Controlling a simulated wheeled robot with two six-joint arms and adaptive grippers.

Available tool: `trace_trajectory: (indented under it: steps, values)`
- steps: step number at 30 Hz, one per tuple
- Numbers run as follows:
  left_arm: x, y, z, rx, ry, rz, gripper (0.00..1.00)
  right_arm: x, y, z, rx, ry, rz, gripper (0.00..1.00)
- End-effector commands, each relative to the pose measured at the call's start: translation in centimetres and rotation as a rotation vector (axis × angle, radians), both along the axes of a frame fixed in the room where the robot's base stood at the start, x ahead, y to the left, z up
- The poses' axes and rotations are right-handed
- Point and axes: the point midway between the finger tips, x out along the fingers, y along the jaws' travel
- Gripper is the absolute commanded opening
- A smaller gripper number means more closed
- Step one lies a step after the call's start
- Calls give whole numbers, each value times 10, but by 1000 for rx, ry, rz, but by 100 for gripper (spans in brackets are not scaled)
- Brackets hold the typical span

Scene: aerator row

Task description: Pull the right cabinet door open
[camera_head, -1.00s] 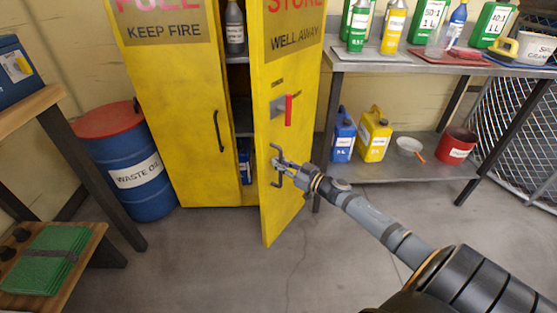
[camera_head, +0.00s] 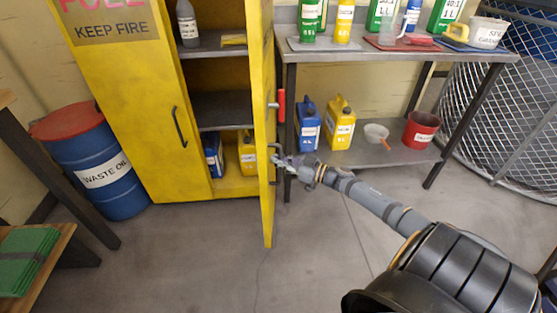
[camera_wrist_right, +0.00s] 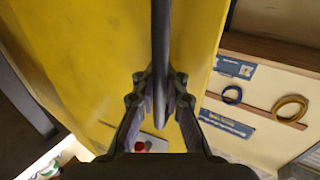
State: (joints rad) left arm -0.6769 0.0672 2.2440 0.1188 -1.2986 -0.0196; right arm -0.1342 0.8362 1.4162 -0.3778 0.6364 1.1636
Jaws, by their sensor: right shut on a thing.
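The right cabinet door (camera_head: 263,120) is yellow and stands well open, seen nearly edge-on in the head view. Its dark bar handle (camera_head: 277,165) is on the side facing right, below a red lever (camera_head: 281,105). My right gripper (camera_head: 279,161) is shut on that handle. In the right wrist view the handle (camera_wrist_right: 161,50) runs between the fingers of my right gripper (camera_wrist_right: 160,105), with the yellow door face (camera_wrist_right: 90,60) behind. The left cabinet door (camera_head: 135,110) is closed. My left gripper is not in view.
Inside the cabinet are shelves (camera_head: 222,108), a grey bottle (camera_head: 187,22) and blue and yellow containers. A blue waste oil drum (camera_head: 98,170) stands to the left. A metal workbench (camera_head: 400,55) with bottles stands to the right. The floor (camera_head: 215,255) before the cabinet is clear.

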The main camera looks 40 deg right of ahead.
Motion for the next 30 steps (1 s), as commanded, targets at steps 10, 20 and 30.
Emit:
trace_trajectory:
  steps: [10, 20, 30]
  values:
    - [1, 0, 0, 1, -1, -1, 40, -4, 3, -5, 1, 6, 10, 11]
    - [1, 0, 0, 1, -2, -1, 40, -2, 2, -3, 0, 4, 5, 35]
    - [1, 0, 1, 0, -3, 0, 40, -20, -8, -4, -4, 8, 6, 35]
